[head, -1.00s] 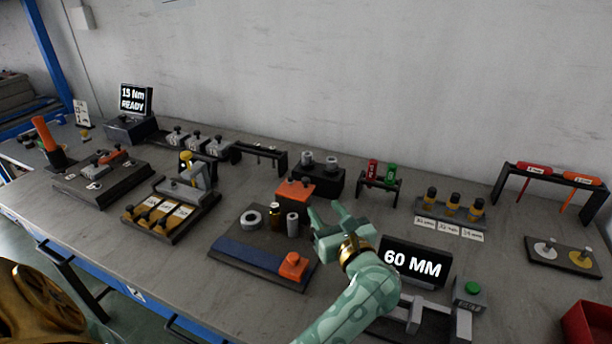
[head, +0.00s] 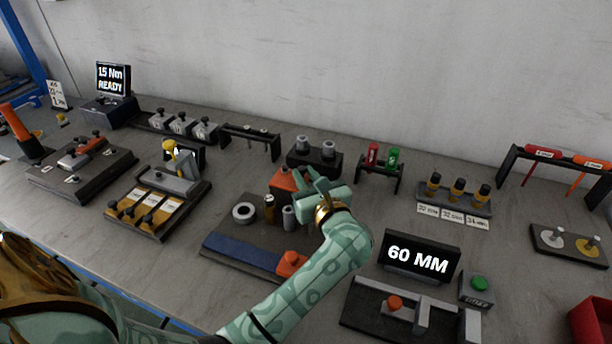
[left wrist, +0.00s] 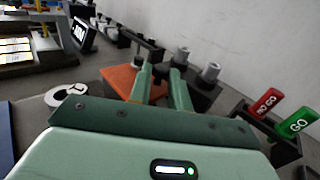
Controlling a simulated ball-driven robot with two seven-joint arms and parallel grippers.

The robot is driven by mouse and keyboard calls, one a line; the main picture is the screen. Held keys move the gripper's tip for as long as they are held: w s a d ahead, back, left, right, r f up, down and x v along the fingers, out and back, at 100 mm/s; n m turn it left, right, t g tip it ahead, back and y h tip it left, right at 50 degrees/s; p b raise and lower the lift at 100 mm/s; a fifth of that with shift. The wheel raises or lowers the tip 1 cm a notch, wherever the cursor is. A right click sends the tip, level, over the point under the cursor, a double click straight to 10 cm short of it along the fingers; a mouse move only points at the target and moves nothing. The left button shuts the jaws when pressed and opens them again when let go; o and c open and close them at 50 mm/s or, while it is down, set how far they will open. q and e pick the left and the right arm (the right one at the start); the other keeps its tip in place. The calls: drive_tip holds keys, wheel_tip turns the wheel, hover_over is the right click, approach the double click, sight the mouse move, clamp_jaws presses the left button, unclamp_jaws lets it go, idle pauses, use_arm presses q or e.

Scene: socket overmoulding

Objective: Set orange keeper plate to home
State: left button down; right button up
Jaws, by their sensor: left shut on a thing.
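The orange keeper plate (head: 284,181) lies flat towards the back of the dark fixture base, partly hidden by my left gripper. It also shows in the left wrist view (left wrist: 118,79), beside and below the fingers. My left gripper (head: 306,181) reaches over the plate, and its two fingers also show in the left wrist view (left wrist: 161,76). Whether the plate is lifted cannot be told. My right gripper is not in view.
A grey ring (head: 244,212) and small cylinders (head: 289,217) stand close in front of the plate. A black block with two grey posts (head: 314,155) is just behind. A red-and-green gauge rack (head: 381,169) stands to the right. A 60 MM display (head: 419,258) is at front right.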

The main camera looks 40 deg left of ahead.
use_arm(q)
drive_tip(key=s+p, duration=0.1)
drive_tip(key=s, duration=0.1)
drive_tip(key=s+d, duration=0.1)
drive_tip(key=s, duration=0.1)
drive_tip(key=shift+p, duration=0.4)
drive_tip(key=shift+f, duration=0.15)
drive_tip(key=c, duration=1.6)
unclamp_jaws()
drive_tip(key=shift+c, duration=0.2)
drive_tip(key=o, duration=0.4)
drive_tip(key=shift+s, duration=0.15)
drive_tip(key=shift+c, duration=0.2)
drive_tip(key=shift+d, duration=0.1)
